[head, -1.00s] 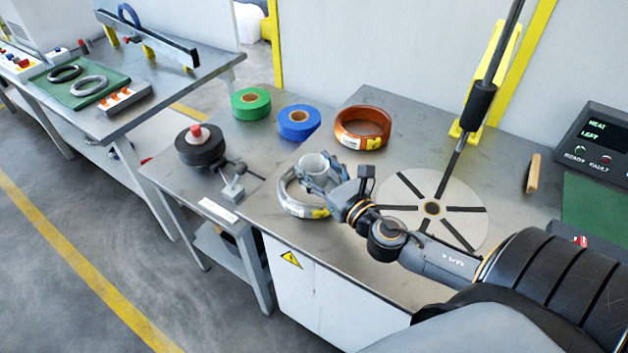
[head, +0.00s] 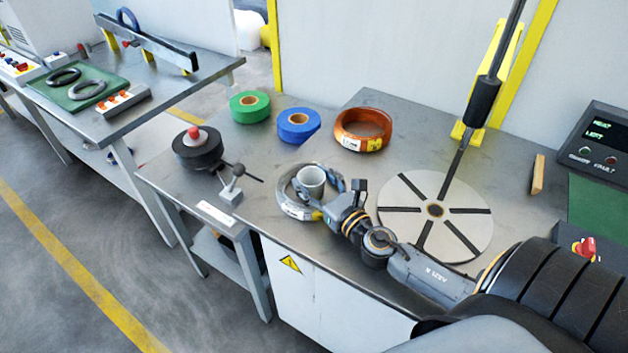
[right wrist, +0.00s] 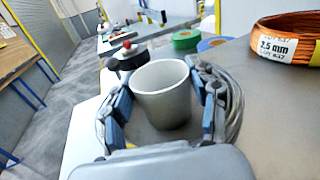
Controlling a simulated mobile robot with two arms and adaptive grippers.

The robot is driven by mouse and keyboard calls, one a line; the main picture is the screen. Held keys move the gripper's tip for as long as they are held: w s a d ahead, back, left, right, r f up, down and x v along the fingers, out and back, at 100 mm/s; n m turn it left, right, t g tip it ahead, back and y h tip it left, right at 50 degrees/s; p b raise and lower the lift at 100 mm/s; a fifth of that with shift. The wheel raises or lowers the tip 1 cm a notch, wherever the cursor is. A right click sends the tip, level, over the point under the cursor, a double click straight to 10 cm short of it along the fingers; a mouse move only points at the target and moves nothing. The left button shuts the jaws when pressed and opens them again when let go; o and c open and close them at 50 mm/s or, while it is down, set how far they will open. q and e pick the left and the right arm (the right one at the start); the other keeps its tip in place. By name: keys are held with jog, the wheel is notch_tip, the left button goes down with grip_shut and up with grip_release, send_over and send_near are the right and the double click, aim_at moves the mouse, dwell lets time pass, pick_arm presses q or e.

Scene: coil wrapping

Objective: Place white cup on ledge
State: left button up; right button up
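The white cup (head: 311,181) stands upright inside the ring of a silver wire coil (head: 289,203) on the metal table (head: 262,150). The cup also shows in the right wrist view (right wrist: 163,94), between my two finger pads. My right gripper (head: 334,194) is open around the cup's near side. In the right wrist view there is a gap between the left finger and the cup; the right finger is close to it, and I cannot tell whether it touches. The cup's base is partly hidden. I cannot pick out a distinct ledge. My left gripper is not in view.
An orange copper coil (head: 362,129), a blue tape roll (head: 298,126) and a green tape roll (head: 250,105) lie behind. A black spool (head: 199,150) stands left. A slotted disc (head: 436,211) with a slanted rod is right.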

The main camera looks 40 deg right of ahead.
jog(key=shift+o, duration=1.2)
jog(key=shift+r, duration=0.1)
